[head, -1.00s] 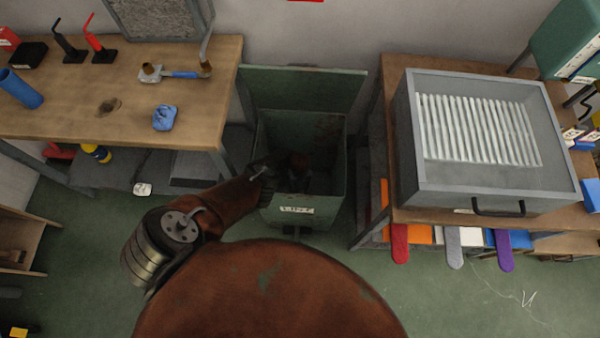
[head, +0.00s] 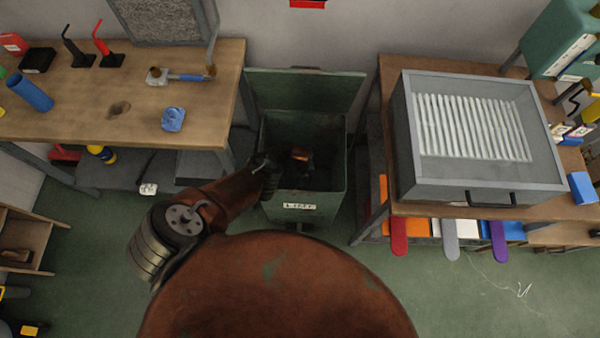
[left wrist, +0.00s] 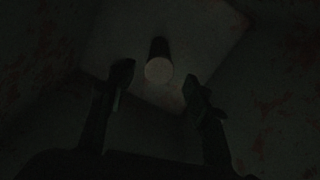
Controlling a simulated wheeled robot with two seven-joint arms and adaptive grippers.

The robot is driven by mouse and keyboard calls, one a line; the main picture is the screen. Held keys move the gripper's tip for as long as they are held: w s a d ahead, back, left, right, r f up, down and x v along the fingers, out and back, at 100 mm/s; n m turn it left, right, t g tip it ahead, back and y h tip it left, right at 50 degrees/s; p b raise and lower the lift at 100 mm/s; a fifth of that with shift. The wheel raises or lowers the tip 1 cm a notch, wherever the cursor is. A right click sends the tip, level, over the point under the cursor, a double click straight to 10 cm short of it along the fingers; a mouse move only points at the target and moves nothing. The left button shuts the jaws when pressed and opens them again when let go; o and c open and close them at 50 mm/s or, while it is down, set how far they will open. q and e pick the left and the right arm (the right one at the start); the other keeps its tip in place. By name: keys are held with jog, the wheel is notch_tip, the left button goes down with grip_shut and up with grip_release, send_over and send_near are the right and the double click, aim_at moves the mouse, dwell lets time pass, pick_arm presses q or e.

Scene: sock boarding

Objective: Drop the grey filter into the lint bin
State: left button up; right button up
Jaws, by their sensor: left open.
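The green lint bin (head: 333,198) stands open between two benches, its lid raised against the wall and a white label on its front. My left arm reaches over its left rim, and the left gripper (left wrist: 157,79) is inside, pointing down. Its fingers are spread apart with nothing between them. Below and beyond the fingertips, the left wrist view shows a small dark cylinder (left wrist: 159,49) with a pale round end, apart from both fingers. It looks like the filter, but the light is too dim to tell its colour. My right gripper is out of view.
The left wooden bench (head: 60,118) holds a blue cylinder (head: 30,93) and a crumpled blue cloth (head: 172,119). The right bench (head: 391,120) carries a large grey tray (head: 425,184) with a ribbed white panel. The bin's walls close in around my gripper.

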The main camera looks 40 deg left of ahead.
pick_arm(q)
notch_tip(320, 180, up, 4)
jog(key=p, duration=0.3)
jog(key=shift+w+r, duration=0.15)
jog(key=shift+r, duration=0.05)
notch_tip(320, 180, up, 4)
jog(key=p, duration=0.3)
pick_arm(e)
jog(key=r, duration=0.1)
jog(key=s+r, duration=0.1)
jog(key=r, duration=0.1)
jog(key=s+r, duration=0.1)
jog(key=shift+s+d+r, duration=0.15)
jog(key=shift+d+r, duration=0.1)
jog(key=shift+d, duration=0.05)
